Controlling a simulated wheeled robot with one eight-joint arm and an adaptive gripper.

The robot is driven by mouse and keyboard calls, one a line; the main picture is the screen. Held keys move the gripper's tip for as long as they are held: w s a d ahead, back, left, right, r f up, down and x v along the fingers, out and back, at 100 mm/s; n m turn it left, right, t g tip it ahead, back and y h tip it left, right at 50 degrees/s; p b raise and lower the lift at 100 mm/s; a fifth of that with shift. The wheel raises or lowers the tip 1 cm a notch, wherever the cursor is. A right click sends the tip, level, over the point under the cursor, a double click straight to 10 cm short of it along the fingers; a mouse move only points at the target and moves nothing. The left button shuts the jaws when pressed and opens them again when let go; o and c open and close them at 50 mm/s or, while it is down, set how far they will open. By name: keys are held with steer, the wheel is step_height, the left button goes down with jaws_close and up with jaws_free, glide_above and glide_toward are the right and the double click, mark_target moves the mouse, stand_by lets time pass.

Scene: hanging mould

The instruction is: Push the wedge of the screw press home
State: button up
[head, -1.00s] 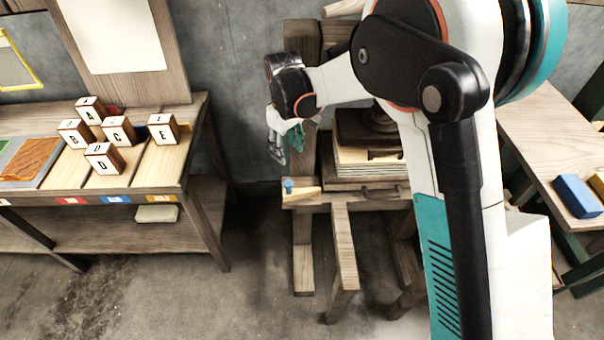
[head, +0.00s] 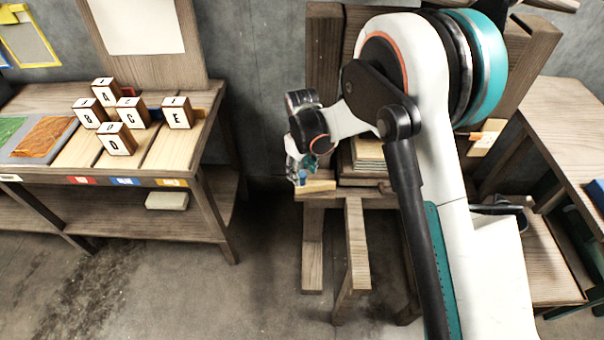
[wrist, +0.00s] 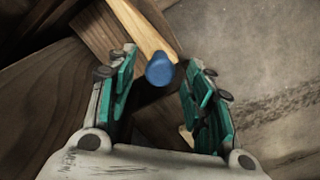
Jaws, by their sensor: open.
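The screw press (head: 326,60) is a wooden frame against the back wall, largely hidden by my arm. The pale wooden wedge (head: 318,188) lies at the left end of its bed. It carries a blue knob (head: 303,181). In the wrist view the wedge (wrist: 140,27) runs away from the camera and its blue knob (wrist: 160,70) shows between the fingertips. My gripper (head: 300,178) is at the knob; in the wrist view the gripper (wrist: 160,75) has its teal-padded fingers apart, one on each side of the knob. I cannot tell whether they touch it.
A bench at left holds several lettered cubes (head: 117,139) on pale boards. A side table (head: 575,110) stands at right. A stack of boards (head: 367,152) sits in the press. The floor in front is open between the bench and the press legs.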

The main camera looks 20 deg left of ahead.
steer(key=shift+f, duration=0.25)
jaws_close()
glide_above(324, 184)
steer(key=shift+a, duration=0.1)
stand_by(0.3)
jaws_free()
steer(key=shift+d, duration=0.2)
steer(key=shift+a, duration=0.1)
